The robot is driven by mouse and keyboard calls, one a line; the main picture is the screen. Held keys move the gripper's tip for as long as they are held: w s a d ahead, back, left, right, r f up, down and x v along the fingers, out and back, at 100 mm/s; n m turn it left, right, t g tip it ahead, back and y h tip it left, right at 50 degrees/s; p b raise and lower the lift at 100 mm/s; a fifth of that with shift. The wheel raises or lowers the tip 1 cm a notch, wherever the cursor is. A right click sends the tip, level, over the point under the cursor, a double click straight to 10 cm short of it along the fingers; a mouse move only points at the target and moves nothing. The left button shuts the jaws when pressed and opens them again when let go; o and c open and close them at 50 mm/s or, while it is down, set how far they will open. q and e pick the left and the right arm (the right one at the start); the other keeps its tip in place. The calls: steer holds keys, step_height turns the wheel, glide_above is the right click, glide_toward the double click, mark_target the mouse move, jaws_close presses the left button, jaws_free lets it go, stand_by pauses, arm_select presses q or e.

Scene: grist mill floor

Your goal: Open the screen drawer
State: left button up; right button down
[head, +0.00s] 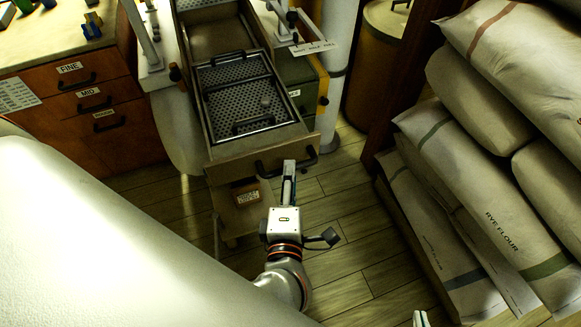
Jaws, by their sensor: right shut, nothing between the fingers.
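The screen drawer (225,149) is a wooden drawer that stands pulled out of the machine toward me. A perforated metal screen (233,76) with dark wire handles lies inside it. A dark bar handle (304,161) is fixed across the drawer front. My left gripper (289,168) reaches up to the handle and its fingers are at the middle of the bar, closed on it. The lower finger is hidden from above. My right gripper (421,318) is shut and empty, with only its tip in view at the bottom edge, well away from the drawer.
Plump flour sacks (497,190) are stacked at the right. A wooden cabinet (90,105) with labelled drawers stands at the left. A white post (341,45) and a barrel (378,65) stand behind. Plank floor (350,235) is clear between drawer and sacks.

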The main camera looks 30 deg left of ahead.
arm_select(q)
steer(key=v, duration=0.9)
steer(key=shift+r, duration=0.1)
